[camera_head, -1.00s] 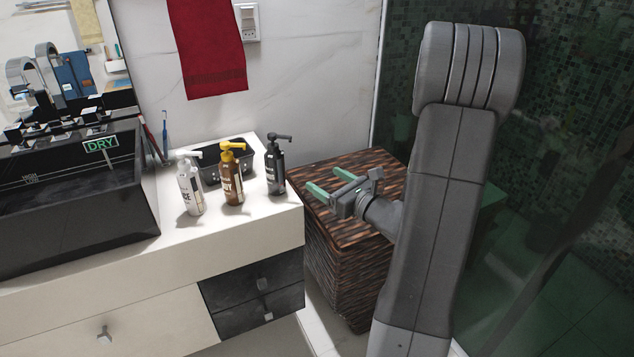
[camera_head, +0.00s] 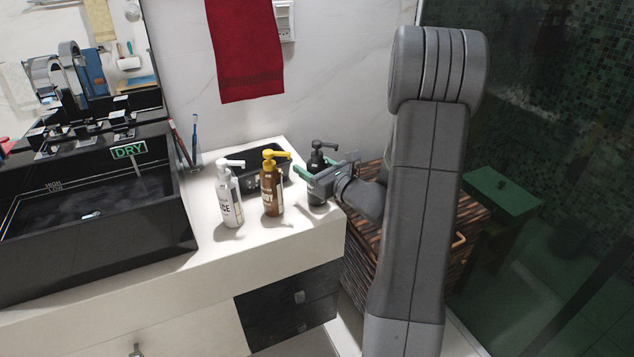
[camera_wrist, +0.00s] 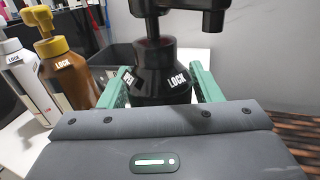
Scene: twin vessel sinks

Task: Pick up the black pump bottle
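The black pump bottle (camera_head: 316,182) stands upright near the right end of the white counter, partly hidden by my gripper in the head view. In the wrist view the black bottle (camera_wrist: 160,72) stands between my two green fingers, its pump head rising out of the top of the picture. My gripper (camera_head: 310,171) is open at the bottle, with a finger on each side. A small gap shows at the right finger; whether the left finger (camera_wrist: 113,92) touches cannot be told. The bottle's lower part is hidden by the gripper body in the wrist view.
A brown bottle with a yellow pump (camera_head: 272,186) stands just left of the black one, and a white bottle (camera_head: 229,198) farther left. A black tray (camera_head: 252,166) lies behind them. A black sink (camera_head: 95,215) is at left, a woven box (camera_head: 466,225) at right.

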